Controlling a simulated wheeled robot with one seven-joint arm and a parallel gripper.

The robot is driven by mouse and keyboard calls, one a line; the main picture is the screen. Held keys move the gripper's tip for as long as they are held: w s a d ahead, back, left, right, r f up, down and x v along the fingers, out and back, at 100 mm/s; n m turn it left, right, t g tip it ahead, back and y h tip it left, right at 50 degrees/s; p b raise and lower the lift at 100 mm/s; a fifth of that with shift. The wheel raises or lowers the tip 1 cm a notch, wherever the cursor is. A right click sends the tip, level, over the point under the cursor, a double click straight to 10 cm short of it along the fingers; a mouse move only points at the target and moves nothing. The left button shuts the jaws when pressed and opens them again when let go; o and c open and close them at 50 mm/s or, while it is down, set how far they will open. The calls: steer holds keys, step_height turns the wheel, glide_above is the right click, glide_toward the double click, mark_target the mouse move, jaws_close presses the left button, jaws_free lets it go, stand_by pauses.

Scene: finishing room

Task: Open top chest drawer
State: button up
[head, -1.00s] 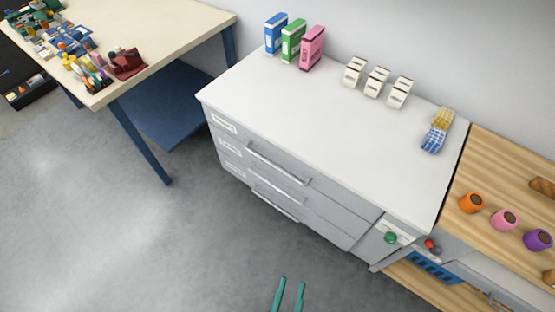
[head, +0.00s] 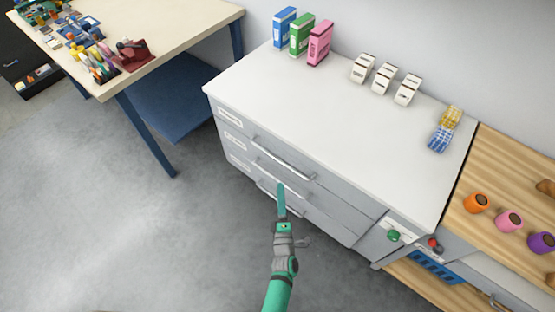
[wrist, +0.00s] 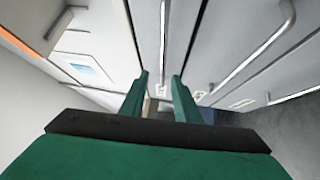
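The grey chest of drawers (head: 330,115) has a white top and several drawer fronts with bar handles and small labels at their left ends. The top drawer (head: 345,183) looks shut; its handle (head: 283,158) is the uppermost silver bar. My gripper (head: 281,188) is in front of the chest, overlapping the lower drawers just below the top handle in the head view. In the wrist view its two green fingers (wrist: 160,85) are apart with nothing between them. A bar handle (wrist: 163,40) shows beyond the gap; contact is not visible.
Blue, green and pink boxes (head: 302,37), several white blocks (head: 384,79) and a yellow-blue item (head: 445,130) stand on the chest. A wooden counter (head: 465,215) with coloured spools adjoins at right. A cluttered workbench (head: 185,30) is at left. Grey floor (head: 130,230) in front is clear.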

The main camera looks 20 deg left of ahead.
mark_target(277, 159)
steer(key=w+a+n, duration=0.1)
steer(key=w+a, duration=0.1)
steer(key=w, duration=0.2)
steer(key=w+a+n+y, duration=0.1)
steer(key=w+a, duration=0.1)
steer(key=w, duration=0.3)
steer(key=w+a+r, duration=0.1)
steer(key=w, duration=0.3)
steer(key=shift+w+a+n, duration=0.2)
steer(key=shift+a+n, duration=0.2)
jaws_close()
